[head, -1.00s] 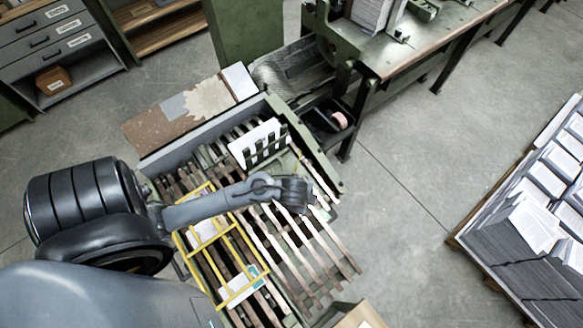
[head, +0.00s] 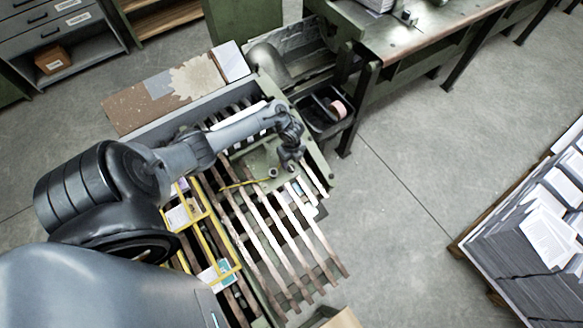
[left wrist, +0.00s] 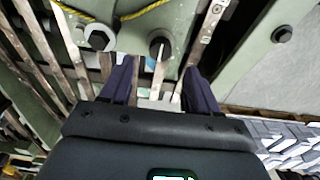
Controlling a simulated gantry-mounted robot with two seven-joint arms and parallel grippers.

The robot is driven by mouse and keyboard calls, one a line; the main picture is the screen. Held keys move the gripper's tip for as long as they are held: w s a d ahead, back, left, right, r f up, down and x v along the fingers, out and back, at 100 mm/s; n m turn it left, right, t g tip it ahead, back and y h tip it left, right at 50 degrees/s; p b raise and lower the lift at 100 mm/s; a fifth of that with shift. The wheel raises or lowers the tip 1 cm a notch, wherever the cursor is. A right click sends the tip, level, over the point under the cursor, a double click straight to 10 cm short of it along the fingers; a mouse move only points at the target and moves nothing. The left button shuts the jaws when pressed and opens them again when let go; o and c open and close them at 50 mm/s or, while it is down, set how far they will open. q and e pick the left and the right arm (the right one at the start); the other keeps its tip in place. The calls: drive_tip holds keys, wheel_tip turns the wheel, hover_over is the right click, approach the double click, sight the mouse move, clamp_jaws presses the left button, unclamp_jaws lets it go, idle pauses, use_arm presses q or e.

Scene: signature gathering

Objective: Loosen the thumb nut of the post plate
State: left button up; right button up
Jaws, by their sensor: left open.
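My left gripper (head: 292,165) is over the far right part of the slatted machine bed, at a green plate (head: 255,160). In the left wrist view my left gripper (left wrist: 157,78) is open, with nothing between its two dark fingers. Just beyond the fingertips, the green plate (left wrist: 135,60) carries a dark round nut (left wrist: 161,45) nearly in line with the gap. I cannot tell for sure which is the thumb nut. My right gripper is not in view.
A yellow cord (left wrist: 145,10) runs over the plate. Wooden slats (head: 300,235) and a yellow frame (head: 205,235) lie nearer. A black bin (head: 325,112) and green bench (head: 400,35) stand beyond. Paper stacks (head: 535,235) stand at right, with clear floor between.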

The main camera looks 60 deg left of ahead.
sight(292, 168)
use_arm(q)
drive_tip(key=shift+f+b, duration=0.85)
drive_tip(key=shift+f, duration=2.15)
drive_tip(key=c, duration=1)
drive_tip(key=shift+c, duration=0.2)
